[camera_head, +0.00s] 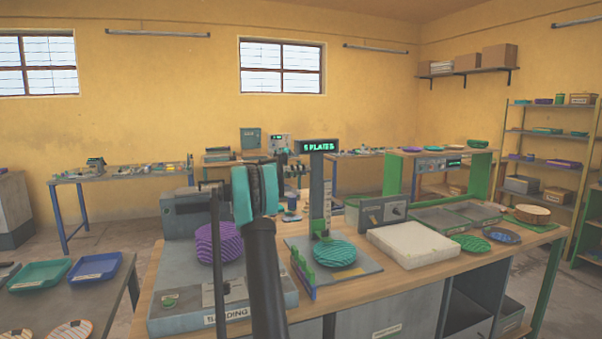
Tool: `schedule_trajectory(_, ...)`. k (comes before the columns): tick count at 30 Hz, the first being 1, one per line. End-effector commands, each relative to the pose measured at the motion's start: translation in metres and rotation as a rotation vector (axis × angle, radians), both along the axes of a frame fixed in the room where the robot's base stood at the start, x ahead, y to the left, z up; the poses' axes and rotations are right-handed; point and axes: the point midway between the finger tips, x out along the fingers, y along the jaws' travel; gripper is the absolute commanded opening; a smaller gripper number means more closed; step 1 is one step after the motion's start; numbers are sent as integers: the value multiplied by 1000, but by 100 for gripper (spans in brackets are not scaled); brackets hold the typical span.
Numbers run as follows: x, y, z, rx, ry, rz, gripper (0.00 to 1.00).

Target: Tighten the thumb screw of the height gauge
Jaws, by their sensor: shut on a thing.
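A thin dark upright post (216,262) stands on the grey base (185,322) at the front left of the bench, in front of a stack of purple plates (205,245). Teal plates (334,253) lie on a second grey base (367,266), with a green stepped piece (302,266) at its left. A grey column with a lit plate-count display (318,146) rises behind them. My dark arm with teal joint covers rises in the middle and hides part of the bench.
A pale slab (412,244), a green plate (470,243) and a dark blue plate (503,235) lie to the right on the wooden bench. Blue (95,270) and teal (38,275) trays stand on a left table. Floor shows between the tables.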

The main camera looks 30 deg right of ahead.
Motion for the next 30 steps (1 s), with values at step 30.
schedule_trajectory(30,0,1,-3,-159,-679,-4,4)
